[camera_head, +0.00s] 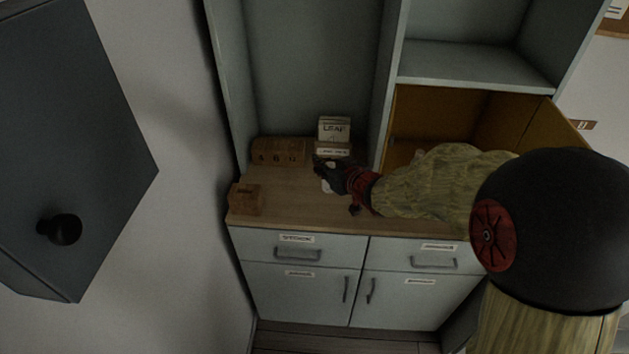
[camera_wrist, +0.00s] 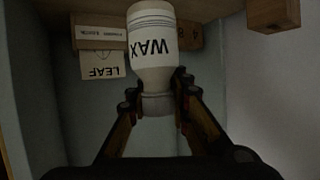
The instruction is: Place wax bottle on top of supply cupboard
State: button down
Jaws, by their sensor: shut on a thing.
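The white wax bottle (camera_wrist: 152,62), marked WAX, is between the fingers of my gripper (camera_wrist: 157,98), which is shut on it near its narrow grey end. In the head view only a small white part of the bottle (camera_head: 328,184) shows below my gripper (camera_head: 329,169). The supply cupboard (camera_head: 300,263) is grey, with a wooden top (camera_head: 290,205) and labelled drawers and doors. My gripper and the bottle are over the wooden top, left of its middle. I cannot tell whether the bottle touches the top.
A LEAF box (camera_head: 334,129) on a smaller box, a numbered wooden block (camera_head: 279,151) and a small wooden block (camera_head: 246,199) stand close by. An open ochre compartment (camera_head: 435,118) is at right. The front left of the top is fairly clear.

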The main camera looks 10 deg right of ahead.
jog(key=shift+w+a+f+b, duration=0.1)
jog(key=shift+w+f+b, duration=0.75)
jog(key=shift+f, duration=0.65)
jog(key=shift+w+a+f+b, duration=0.1)
jog(key=shift+w+f+b, duration=0.75)
jog(key=shift+f, duration=0.7)
jog(key=shift+w+f+b, duration=0.6)
jog(key=shift+w+f, duration=0.5)
jog(key=shift+f, duration=0.4)
jog(key=shift+f, duration=0.1)
jog(key=c, duration=1.6)
grip_release()
